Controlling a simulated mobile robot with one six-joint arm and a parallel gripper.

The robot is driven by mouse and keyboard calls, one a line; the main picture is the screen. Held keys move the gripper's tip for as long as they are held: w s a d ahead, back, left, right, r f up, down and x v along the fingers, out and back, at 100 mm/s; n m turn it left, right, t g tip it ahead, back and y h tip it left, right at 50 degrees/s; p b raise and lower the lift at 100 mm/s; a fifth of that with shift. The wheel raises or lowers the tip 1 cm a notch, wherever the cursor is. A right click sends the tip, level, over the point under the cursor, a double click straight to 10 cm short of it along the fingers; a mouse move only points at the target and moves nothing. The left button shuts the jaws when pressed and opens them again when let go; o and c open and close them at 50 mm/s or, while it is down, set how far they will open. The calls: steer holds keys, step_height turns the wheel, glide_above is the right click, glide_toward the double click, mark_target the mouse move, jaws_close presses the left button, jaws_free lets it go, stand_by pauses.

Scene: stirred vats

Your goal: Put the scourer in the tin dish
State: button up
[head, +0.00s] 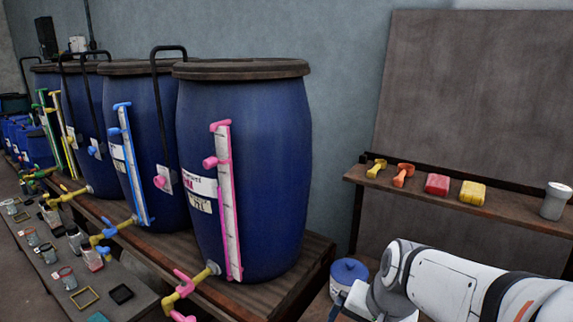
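A teal flat piece (98,317), perhaps the scourer, is cut by the bottom edge of the head view on the low bench at left. A small dark square dish (120,294) lies just beyond it, beside a yellow square frame (85,297). I cannot make out which thing is the tin dish. My gripper (346,304) is at the bottom right, partly in view at the end of my white arm, far from the low bench. Its fingers are not clear, and I see nothing held in it.
Large blue vats (262,165) with coloured taps stand on a wooden platform (295,262). Several cups and jars crowd the low bench (40,282). A wall shelf (410,193) holds scoops, a red block (437,185), a yellow block (472,193) and a grey cup (555,203). A blue-lidded pot (349,270) stands by my gripper.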

steer(key=s+n, duration=0.1)
steer(key=n, duration=0.1)
steer(key=s+r+n+h, duration=0.1)
steer(key=s, duration=0.1)
steer(key=s+d+r+n, duration=0.1)
steer(key=s+n, duration=0.1)
steer(key=shift+n+h, duration=0.3)
steer(key=shift+w, duration=0.1)
steer(key=shift+c, duration=0.3)
